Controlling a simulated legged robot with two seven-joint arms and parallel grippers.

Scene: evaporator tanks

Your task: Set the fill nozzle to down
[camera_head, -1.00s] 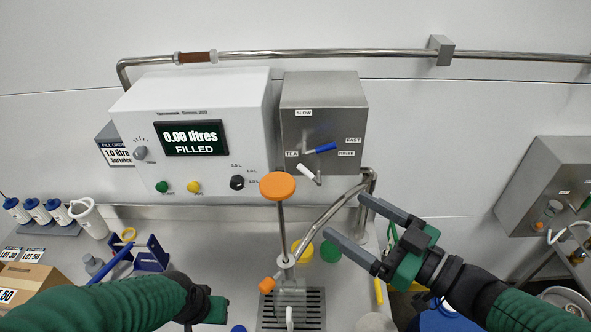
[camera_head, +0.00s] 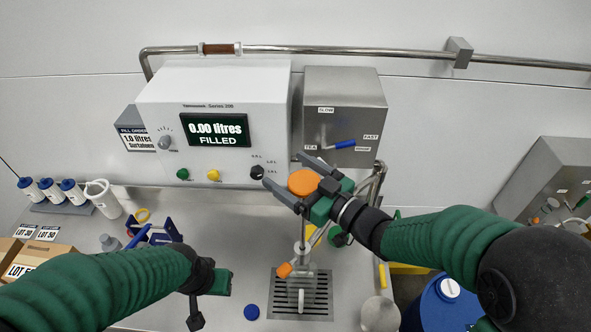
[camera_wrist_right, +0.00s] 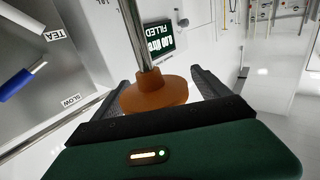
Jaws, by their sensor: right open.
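The fill nozzle stands over a drain grate, with a round orange knob (camera_head: 303,182) on top of its upright rod (camera_head: 302,232). A small orange piece (camera_head: 284,269) sits low on it, close above the grate. My right gripper (camera_head: 287,172) is open at the knob, one finger on either side. In the right wrist view the knob (camera_wrist_right: 158,92) lies between the two fingers (camera_wrist_right: 160,84), with the rod passing away from it; I cannot tell whether they touch it. My left gripper (camera_head: 208,292) is low at the left, apart from the nozzle; its fingers are not clear.
The white filler box (camera_head: 220,90) reads "0.00 litres FILLED". A grey box (camera_head: 345,90) with a blue lever (camera_head: 343,144) hangs beside it. The drain grate (camera_head: 318,302) is below. Bottles, a blue rack (camera_head: 150,232) and cartons stand left; a blue drum (camera_head: 445,300) is right.

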